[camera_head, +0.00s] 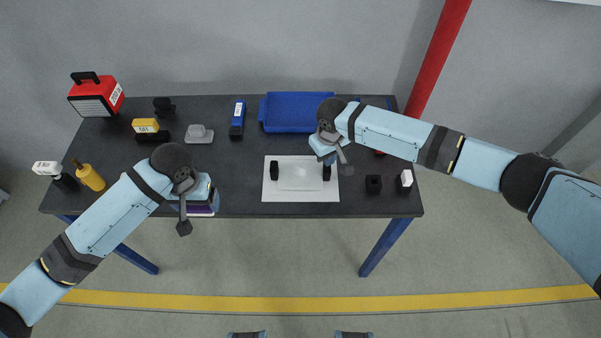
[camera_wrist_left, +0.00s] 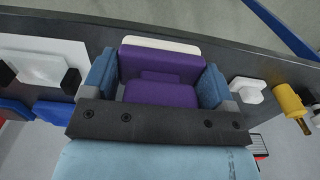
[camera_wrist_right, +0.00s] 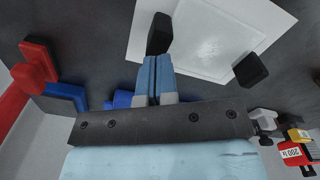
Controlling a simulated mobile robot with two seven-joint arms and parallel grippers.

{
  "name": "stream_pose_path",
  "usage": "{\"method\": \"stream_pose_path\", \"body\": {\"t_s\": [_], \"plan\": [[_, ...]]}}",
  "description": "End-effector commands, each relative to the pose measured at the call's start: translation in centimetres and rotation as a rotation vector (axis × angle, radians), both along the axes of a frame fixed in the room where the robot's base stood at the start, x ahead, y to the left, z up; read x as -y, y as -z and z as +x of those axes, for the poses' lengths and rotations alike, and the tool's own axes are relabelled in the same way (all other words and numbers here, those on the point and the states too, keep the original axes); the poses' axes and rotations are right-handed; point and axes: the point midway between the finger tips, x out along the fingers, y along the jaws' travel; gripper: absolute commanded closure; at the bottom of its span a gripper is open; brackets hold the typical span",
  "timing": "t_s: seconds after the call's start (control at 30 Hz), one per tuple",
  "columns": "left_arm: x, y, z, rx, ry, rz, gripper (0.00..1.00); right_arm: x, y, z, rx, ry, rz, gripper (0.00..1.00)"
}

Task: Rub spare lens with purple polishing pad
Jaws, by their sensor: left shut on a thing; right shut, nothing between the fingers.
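My left gripper (camera_head: 198,200) is shut on the purple polishing pad (camera_wrist_left: 160,65), which has a white layer on its far side. In the head view the pad (camera_head: 202,212) shows only as a strip below the gripper at the table's front edge. The spare lens appears to be the pale, clear plate (camera_head: 299,177) lying on a white mat (camera_head: 272,194), between two black blocks. The plate also shows in the right wrist view (camera_wrist_right: 205,45). My right gripper (camera_head: 328,158) is shut and empty. Its fingertips (camera_wrist_right: 155,62) are close to one black block (camera_wrist_right: 160,33); contact is unclear.
A blue tray (camera_head: 295,113) stands behind the mat. A yellow bottle (camera_head: 90,178), a grey-white block (camera_head: 199,134), a blue item (camera_head: 237,119) and a red case (camera_head: 97,96) are at left. A black block (camera_head: 374,184) is at right. The front strip between the grippers is clear.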

Motion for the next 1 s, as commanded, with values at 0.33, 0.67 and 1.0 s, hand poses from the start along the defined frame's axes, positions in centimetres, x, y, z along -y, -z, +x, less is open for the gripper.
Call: {"method": "stream_pose_path", "body": {"t_s": [0.33, 0.67, 1.0], "plan": [[0.0, 0.0, 0.0, 0.0, 0.0, 0.0, 0.39, 0.0, 0.0, 0.0, 0.0, 0.0, 0.0, 1.0], [0.0, 0.2, 0.0, 0.0, 0.0, 0.0, 0.39, 0.0, 0.5, 0.0, 0.0, 0.0, 0.0, 1.0], [0.0, 0.6, 0.0, 0.0, 0.0, 0.0, 0.39, 0.0, 1.2, 0.0, 0.0, 0.001, 0.0, 1.0]]}}
